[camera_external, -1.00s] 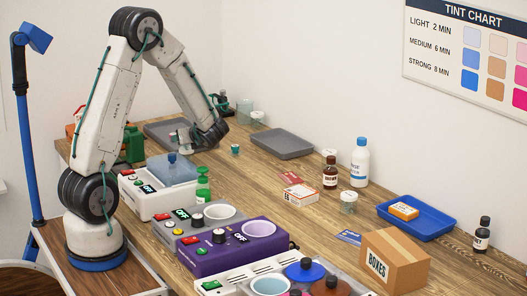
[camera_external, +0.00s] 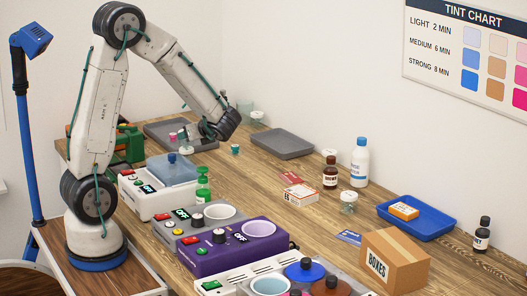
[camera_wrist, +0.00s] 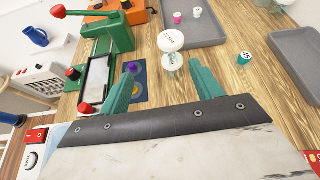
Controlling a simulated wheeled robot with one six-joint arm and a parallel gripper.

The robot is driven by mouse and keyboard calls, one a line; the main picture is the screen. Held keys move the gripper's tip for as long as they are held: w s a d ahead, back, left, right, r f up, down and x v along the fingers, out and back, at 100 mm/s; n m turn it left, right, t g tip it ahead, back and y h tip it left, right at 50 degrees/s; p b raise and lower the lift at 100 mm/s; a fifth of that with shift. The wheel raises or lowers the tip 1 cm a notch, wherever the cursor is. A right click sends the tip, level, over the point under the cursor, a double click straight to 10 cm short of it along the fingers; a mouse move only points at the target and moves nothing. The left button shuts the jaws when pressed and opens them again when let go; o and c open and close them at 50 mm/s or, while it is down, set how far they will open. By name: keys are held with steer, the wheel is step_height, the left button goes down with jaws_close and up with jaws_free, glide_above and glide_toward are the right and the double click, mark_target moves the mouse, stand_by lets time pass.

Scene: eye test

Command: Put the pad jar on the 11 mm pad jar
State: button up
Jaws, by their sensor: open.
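In the wrist view a glass jar with a round white lid (camera_wrist: 171,41) stands just beyond and between my fingertips; the print on its lid is too small to read surely. In the external view my gripper (camera_external: 196,134) hangs low over the far left of the table, partly hidden by my wrist. I cannot tell which is the 11 mm pad jar.
A green press (camera_wrist: 108,30) stands left of the jar, and a grey tray (camera_wrist: 208,35) with small cups lies behind it. A teal cup (camera_wrist: 243,58) and a second grey tray (camera_wrist: 297,55) are to the right. A jar with a white lid (camera_external: 258,115) stands near the wall.

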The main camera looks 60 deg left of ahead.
steer(key=s+d+r+n+h, duration=0.1)
steer(key=s+n, duration=0.1)
steer(key=s, duration=0.1)
steer(key=s+d+r+n+g+h, duration=0.1)
steer(key=s+n, duration=0.1)
steer(key=s, duration=0.1)
steer(key=s+d+r+n+h, duration=0.1)
steer(key=s+d+r+n, duration=0.1)
steer(key=s, duration=0.1)
steer(key=shift+n+g, duration=0.3)
steer(key=shift+n, duration=0.1)
steer(key=s+d+n+h, duration=0.1)
steer(key=s+d+n, duration=0.1)
steer(key=s, duration=0.1)
steer(key=s+d+r+n+h, duration=0.1)
steer(key=s, duration=0.1)
steer(key=shift+d+n+h, duration=0.3)
steer(key=shift+d, duration=0.1)
steer(key=s+d+r+n+t+h, duration=0.1)
steer(key=s+d+n+t+h, duration=0.1)
steer(key=s+d+n+h, duration=0.5)
steer(key=s+d, duration=0.2)
steer(key=d, duration=0.4)
steer(key=shift+s+r+t, duration=0.2)
steer(key=shift+r+t, duration=0.05)
steer(key=shift+t, duration=0.05)
